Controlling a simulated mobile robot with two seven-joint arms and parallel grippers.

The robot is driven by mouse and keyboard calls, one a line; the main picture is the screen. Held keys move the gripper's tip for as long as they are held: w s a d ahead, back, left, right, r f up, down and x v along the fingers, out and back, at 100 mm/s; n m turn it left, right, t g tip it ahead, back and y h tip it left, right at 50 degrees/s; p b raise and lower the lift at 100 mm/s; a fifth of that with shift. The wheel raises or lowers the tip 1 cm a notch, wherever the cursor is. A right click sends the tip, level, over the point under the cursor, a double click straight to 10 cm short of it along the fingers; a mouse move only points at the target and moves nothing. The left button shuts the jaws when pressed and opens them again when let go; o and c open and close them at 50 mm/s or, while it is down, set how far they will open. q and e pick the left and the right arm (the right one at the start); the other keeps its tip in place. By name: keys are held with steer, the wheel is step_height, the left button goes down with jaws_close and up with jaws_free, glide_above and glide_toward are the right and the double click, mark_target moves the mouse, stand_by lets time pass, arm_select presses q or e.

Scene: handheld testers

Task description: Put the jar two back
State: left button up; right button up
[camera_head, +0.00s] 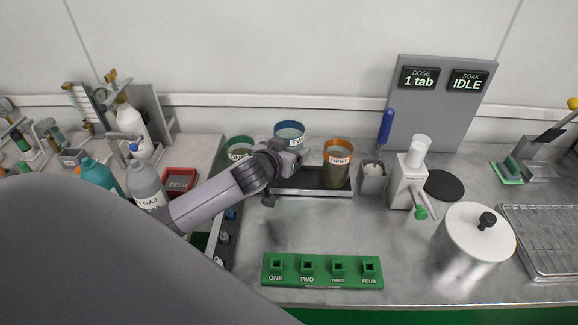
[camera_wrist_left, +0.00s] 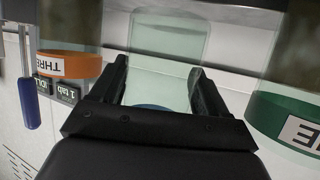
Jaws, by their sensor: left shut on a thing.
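Jar two (camera_head: 289,129), with a blue rim and a "TWO" label, is between the green-rimmed jar one (camera_head: 239,145) and the orange-rimmed jar three (camera_head: 337,165). My left gripper (camera_head: 290,158) is shut on jar two. In the left wrist view jar two's pale clear glass (camera_wrist_left: 165,50) lies between the fingers of the left gripper (camera_wrist_left: 160,90). The gripper and arm hide jar two's lower part in the head view, so I cannot tell whether it rests on the dark tray (camera_head: 312,190). My right gripper is not in view.
A grey holder (camera_head: 372,180) and white dispenser (camera_head: 408,180) stand right of the jars. A green block (camera_head: 322,283) marked ONE to FOUR lies in front. A steel pot (camera_head: 473,245) and wire rack (camera_head: 548,240) are at right. The bench middle is clear.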

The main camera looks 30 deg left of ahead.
arm_select(q)
steer(key=shift+f+b, duration=0.35)
steer(key=shift+f, duration=2)
steer(key=shift+f, duration=0.15)
steer(key=o, duration=1.2)
steer(key=v, duration=1.2)
steer(key=shift+p, duration=0.4)
steer(key=shift+s, duration=0.1)
